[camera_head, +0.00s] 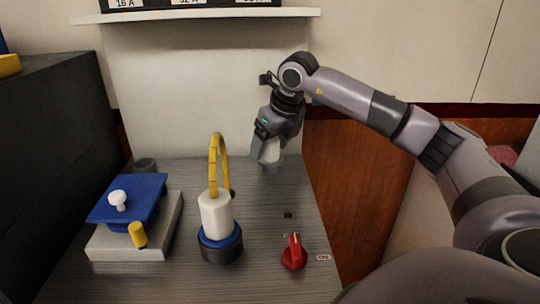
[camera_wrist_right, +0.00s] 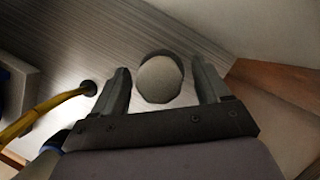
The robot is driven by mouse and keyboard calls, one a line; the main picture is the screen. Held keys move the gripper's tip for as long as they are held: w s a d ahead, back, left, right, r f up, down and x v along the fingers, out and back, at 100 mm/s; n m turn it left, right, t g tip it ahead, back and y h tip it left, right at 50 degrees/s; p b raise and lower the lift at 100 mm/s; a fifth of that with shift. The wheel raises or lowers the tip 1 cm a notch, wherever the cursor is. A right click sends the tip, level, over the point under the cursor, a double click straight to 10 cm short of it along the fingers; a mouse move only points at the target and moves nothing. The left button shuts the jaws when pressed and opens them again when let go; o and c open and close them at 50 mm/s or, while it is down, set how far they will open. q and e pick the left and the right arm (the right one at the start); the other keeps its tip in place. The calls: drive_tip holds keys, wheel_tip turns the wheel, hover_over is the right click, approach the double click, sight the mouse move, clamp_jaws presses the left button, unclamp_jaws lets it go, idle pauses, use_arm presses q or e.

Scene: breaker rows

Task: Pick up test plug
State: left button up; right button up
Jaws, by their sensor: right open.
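A pale, round-topped piece, perhaps the test plug (camera_wrist_right: 160,78), sits between the fingers of my right gripper (camera_wrist_right: 163,88) in the right wrist view. Gaps show on both sides of it. In the head view the right gripper (camera_head: 267,155) points down at the back right of the ribbed counter, open, with the pale piece (camera_head: 271,151) partly hidden by the fingers. A white cylinder (camera_head: 216,213) with a blue ring and dark base stands upright nearer the front. A yellow cable (camera_head: 213,150) loops up behind it. My left gripper is not in view.
A blue plate (camera_head: 128,201) with a white knob lies on a pale block (camera_head: 120,247) at left, beside a yellow peg (camera_head: 138,235). A red switch (camera_head: 294,252) stands at front right. A pale wall and shelf (camera_head: 200,15) rise behind the counter (camera_head: 265,205).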

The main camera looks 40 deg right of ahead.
drive_tip(key=shift+w+f, duration=0.2)
drive_tip(key=shift+f, duration=0.3)
drive_tip(key=shift+r, duration=0.1)
drive_tip(key=c, duration=0.9)
drive_tip(key=shift+r, duration=0.1)
drive_tip(key=shift+c, duration=0.2)
drive_tip(key=shift+s+a+r, duration=0.1)
drive_tip(key=shift+r, duration=0.15)
wheel_tip(320, 180, up, 7)
drive_tip(key=shift+f+p, duration=0.1)
drive_tip(key=shift+p, duration=0.45)
drive_tip(key=s+a+b, duration=0.2)
drive_tip(key=s+a, duration=1)
drive_tip(key=s, duration=0.3)
drive_tip(key=shift+a+f, duration=0.25)
drive_tip(key=shift+a, duration=0.1)
